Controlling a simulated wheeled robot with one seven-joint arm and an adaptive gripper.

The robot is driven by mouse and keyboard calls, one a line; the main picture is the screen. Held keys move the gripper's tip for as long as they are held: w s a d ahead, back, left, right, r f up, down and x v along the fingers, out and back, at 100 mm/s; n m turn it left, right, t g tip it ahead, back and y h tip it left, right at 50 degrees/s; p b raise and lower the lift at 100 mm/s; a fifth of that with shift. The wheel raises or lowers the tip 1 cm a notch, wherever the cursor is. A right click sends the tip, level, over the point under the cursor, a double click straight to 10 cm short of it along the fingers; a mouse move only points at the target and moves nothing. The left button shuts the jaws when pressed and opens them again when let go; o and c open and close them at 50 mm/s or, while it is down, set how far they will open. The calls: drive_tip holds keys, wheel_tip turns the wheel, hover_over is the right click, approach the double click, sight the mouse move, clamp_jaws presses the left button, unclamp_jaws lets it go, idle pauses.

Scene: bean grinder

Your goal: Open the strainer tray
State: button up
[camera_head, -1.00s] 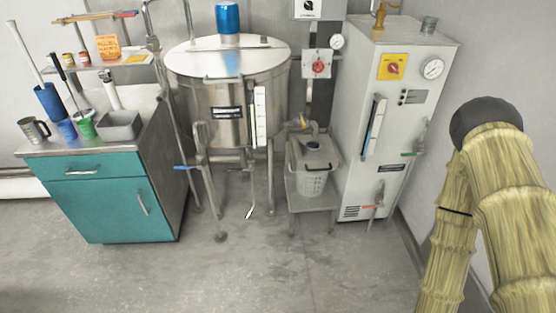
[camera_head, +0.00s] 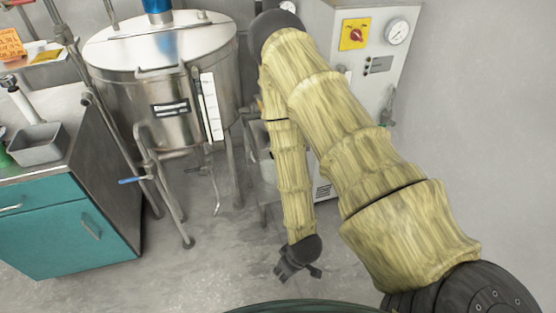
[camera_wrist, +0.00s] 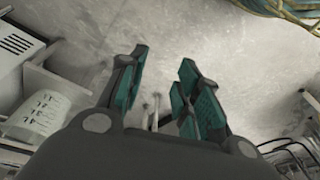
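No part is plainly recognisable as a strainer tray. A whitish container with slots or marks on its side (camera_wrist: 38,115) shows at the left of the wrist view. In the head view my arm covers most of the low stand where it sits. The steel tank (camera_head: 165,85) with a flat lid stands on legs at the upper left of the head view. My gripper (camera_head: 297,271) hangs low over the floor, right of the tank and in front of the stand. In the wrist view my gripper (camera_wrist: 163,66) is open, with nothing between its teal-padded fingers.
A white cabinet (camera_head: 400,75) with a yellow switch plate and gauge stands behind my arm. A teal cupboard (camera_head: 75,235) with a grey tub (camera_head: 38,143) on top is at the left. A blue-handled valve (camera_head: 131,181) sticks out below the tank. Grey floor is open in front.

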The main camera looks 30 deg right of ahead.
drive_tip(key=w+d+f+n+t+b, duration=0.1)
drive_tip(key=w+d+n+t+b, duration=0.15)
drive_tip(key=w, duration=0.45)
drive_tip(key=w+d+f+n+t+y+b, duration=0.15)
drive_tip(key=w+d+b, duration=0.25)
drive_tip(key=w, duration=0.4)
drive_tip(key=w+d+n+t+b, duration=0.2)
drive_tip(key=w+d+n+b, duration=0.1)
drive_tip(key=w, duration=0.4)
drive_tip(key=w+d+r+n+t+b, duration=0.2)
drive_tip(key=w+d+n+t+b, duration=0.3)
drive_tip(key=d, duration=0.4)
drive_tip(key=w+d+r+n+t+b, duration=0.1)
drive_tip(key=w+d+n+t+b, duration=0.1)
drive_tip(key=w+d+n+b, duration=0.6)
drive_tip(key=w+m, duration=0.1)
drive_tip(key=w, duration=0.2)
drive_tip(key=w+f+m, duration=0.1)
drive_tip(key=w, duration=0.2)
drive_tip(key=w+m+b, duration=0.1)
drive_tip(key=w, duration=0.1)
drive_tip(key=shift+w+f+t, duration=0.2)
drive_tip(key=shift+w+t, duration=0.1)
drive_tip(key=shift+w, duration=0.1)
drive_tip(key=shift+d, duration=0.1)
clamp_jaws()
